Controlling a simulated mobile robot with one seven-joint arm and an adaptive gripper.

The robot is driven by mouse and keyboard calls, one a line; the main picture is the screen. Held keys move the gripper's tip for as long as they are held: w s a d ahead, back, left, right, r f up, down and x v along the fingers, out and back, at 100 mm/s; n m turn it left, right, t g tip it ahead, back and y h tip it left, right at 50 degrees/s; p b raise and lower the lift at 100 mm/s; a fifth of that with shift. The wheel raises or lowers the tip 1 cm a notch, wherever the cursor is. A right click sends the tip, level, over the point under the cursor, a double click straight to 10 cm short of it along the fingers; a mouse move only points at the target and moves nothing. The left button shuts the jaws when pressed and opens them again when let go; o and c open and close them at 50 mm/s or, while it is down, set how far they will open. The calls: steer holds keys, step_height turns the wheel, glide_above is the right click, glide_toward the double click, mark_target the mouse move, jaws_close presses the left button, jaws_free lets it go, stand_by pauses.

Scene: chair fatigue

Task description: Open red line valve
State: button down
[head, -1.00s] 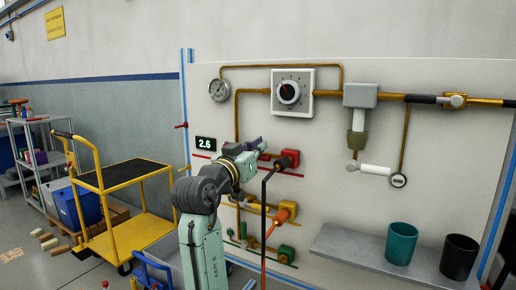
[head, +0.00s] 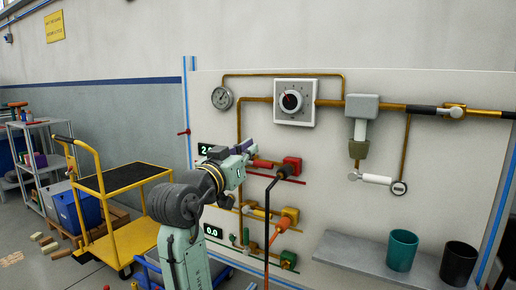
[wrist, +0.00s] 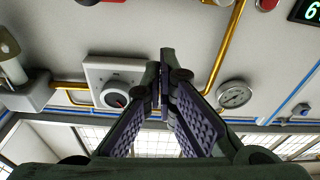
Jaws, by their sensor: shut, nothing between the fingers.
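The upper display (head: 207,150) is partly hidden by my gripper. Red parts also show at the top edge of the wrist view (wrist: 268,4), cut off.
A yellow line valve (head: 288,217) and a green one (head: 288,260) sit below, beside a 0.0 display (head: 213,231). A dark bent rod (head: 268,215) stands before them. Above are a gauge (head: 222,98) and dial (head: 294,102). A shelf (head: 345,255) holds two cups.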

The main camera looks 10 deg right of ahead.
steer(key=shift+v, duration=1.5)
